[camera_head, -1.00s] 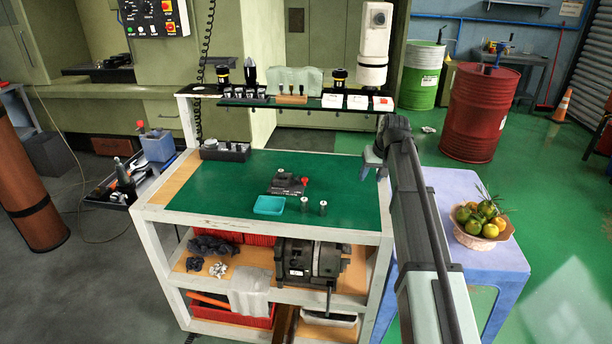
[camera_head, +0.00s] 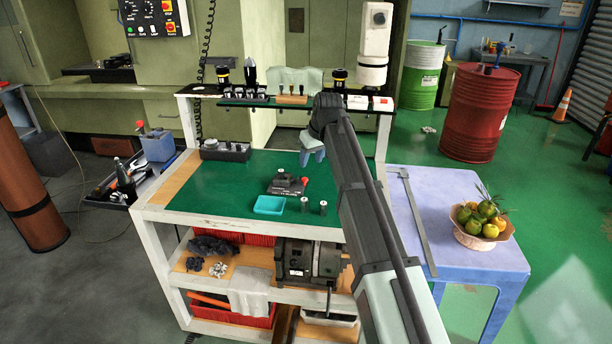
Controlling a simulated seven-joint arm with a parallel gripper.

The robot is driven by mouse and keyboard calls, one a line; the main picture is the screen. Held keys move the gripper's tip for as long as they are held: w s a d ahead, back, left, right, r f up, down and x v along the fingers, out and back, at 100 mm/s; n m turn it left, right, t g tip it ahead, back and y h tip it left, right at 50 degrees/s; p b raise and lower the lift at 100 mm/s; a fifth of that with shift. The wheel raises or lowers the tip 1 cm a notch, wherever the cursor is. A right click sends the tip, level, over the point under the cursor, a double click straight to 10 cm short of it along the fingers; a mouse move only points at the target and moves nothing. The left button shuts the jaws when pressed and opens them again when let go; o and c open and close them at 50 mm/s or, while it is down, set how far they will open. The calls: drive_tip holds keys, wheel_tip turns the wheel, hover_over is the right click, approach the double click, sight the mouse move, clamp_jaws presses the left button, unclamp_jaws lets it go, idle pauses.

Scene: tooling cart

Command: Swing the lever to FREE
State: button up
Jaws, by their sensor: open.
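A small dark device (camera_head: 287,183) sits on the green top of the cart (camera_head: 225,195). It has a dark lever part and a small red piece (camera_head: 305,181) at its right end. Any FREE marking is too small to read. My gripper (camera_head: 312,158) is above the cart top, behind and slightly right of the device in the picture. It points down, is open and empty, and is apart from the device.
A dark block (camera_head: 225,151) is at the back left. A raised shelf (camera_head: 290,102) with tool holders spans the back. A blue table (camera_head: 465,255) holds a fruit basket (camera_head: 482,228).

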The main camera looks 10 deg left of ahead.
sight(305, 178)
drive_tip(key=x, duration=0.9)
clamp_jaws()
idle(0.4)
